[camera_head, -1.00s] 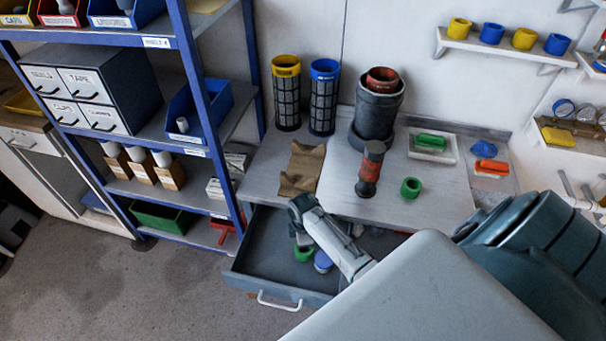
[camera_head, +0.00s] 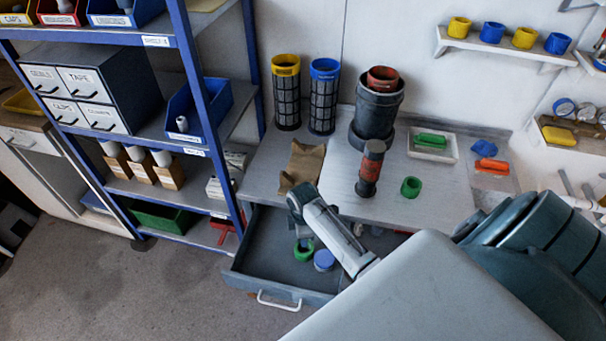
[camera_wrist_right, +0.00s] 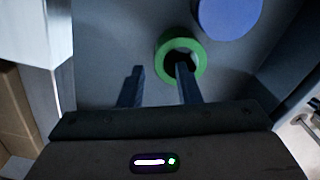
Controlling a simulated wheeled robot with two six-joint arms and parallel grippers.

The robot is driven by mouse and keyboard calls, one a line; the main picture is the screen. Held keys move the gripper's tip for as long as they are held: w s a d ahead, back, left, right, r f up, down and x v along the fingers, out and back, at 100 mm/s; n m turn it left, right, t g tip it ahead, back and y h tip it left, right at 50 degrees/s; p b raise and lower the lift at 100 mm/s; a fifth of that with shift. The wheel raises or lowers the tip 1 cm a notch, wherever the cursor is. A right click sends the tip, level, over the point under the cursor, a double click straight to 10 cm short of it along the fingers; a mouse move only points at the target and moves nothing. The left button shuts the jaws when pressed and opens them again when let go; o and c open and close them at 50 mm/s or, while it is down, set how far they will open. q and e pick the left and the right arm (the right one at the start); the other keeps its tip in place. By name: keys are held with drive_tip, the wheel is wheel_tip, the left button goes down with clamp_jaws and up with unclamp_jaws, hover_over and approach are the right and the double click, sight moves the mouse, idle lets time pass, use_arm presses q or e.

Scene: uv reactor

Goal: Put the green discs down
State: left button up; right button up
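A green ring (camera_head: 303,252) lies in the open grey drawer (camera_head: 262,250); it also shows in the right wrist view (camera_wrist_right: 180,60). My right gripper (camera_wrist_right: 160,78) is open over the drawer. In the right wrist view its right finger overlaps the ring's hole and its left finger is outside the ring, apart from it. I cannot tell whether the right finger is inside the hole or above it. A second green ring (camera_head: 411,187) stands on the worktop. My left gripper is not in view.
A blue disc (camera_head: 324,260) lies beside the green ring in the drawer. On the worktop (camera_head: 440,200) stand a red-and-black cylinder (camera_head: 370,168), a dark pot (camera_head: 377,108), two mesh cylinders (camera_head: 323,98) and a white tray (camera_head: 433,147). A blue shelf rack (camera_head: 205,90) borders the drawer's left.

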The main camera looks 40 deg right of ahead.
wheel_tip(320, 180, up, 8)
drive_tip(key=shift+b, duration=0.4)
